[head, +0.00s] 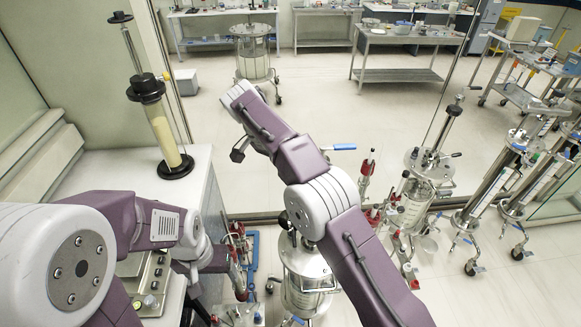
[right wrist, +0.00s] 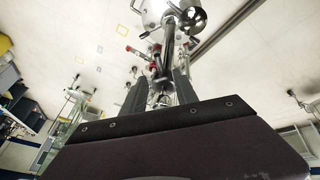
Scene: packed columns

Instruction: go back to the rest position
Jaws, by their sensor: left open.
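My left arm comes in from the left over the bench. My left gripper (head: 198,303) points down beside the bench's right edge, open, with nothing seen between its fingers. My right arm reaches up through the middle of the head view, its end hanging over the floor; its fingers do not show clearly there. A metal column stand (right wrist: 168,40) shows beyond the fingers.
A packed yellow column (head: 164,137) with black caps stands on the white bench (head: 120,168) at left. A steel vessel (head: 303,272) stands below my right arm. Several wheeled column stands (head: 497,181) are at right. Open floor (head: 300,120) lies behind the glass, before the back tables.

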